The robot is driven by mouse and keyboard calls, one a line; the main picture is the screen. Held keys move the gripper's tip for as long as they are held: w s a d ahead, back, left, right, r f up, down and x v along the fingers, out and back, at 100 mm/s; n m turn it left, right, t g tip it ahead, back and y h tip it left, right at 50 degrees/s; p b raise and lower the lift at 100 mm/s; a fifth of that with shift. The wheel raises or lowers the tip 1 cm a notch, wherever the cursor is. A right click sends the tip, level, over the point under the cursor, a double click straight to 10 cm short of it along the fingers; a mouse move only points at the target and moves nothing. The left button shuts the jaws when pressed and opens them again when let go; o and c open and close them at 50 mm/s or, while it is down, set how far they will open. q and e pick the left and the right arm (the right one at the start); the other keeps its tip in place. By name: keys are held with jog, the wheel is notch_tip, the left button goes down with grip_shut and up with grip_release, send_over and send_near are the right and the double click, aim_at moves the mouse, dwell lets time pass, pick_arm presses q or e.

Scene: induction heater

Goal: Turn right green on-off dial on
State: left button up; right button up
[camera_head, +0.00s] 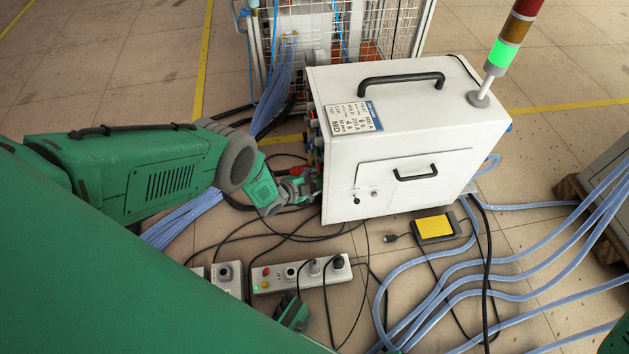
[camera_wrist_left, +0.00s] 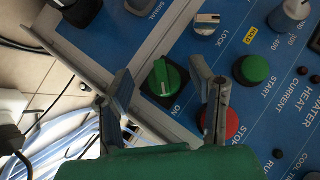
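The green on-off dial (camera_wrist_left: 167,77) sits on the blue control panel (camera_wrist_left: 225,60) in the left wrist view, with the label ON below it. My left gripper (camera_wrist_left: 160,70) is open, with one finger on each side of the dial. I see gaps between the fingers and the dial, so it is not gripped. In the head view my left gripper (camera_head: 304,183) is at the left side of the white heater cabinet (camera_head: 405,140), where the panel faces away and the dial is hidden.
A green START button (camera_wrist_left: 252,69) and a red STOP button (camera_wrist_left: 222,121) are close to the right finger. A grey LOCK switch (camera_wrist_left: 207,22) is above. Cables, a power strip (camera_head: 300,274) and a yellow pedal (camera_head: 436,227) lie on the floor.

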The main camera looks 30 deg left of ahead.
pick_arm(q)
jog(key=shift+r, duration=0.1)
jog(key=v, duration=1.1)
jog(key=shift+s, duration=0.4)
jog(key=shift+a, duration=0.1)
jog(key=s+d+r+n+g+y+p, duration=0.1)
jog(key=s+r+n+g+p, duration=0.4)
jog(key=s+r, duration=0.8)
jog(key=s+d+r+n+g+y+p, duration=0.2)
jog(key=s+r+n+g+p, duration=0.3)
jog(key=s+r+n, duration=0.4)
jog(key=s+r+p, duration=0.1)
jog(key=s+r, duration=0.3)
jog(key=r, duration=0.1)
jog(key=shift+s+g+y+p, duration=0.3)
jog(key=shift+g+p, duration=0.1)
jog(key=shift+r, duration=0.15)
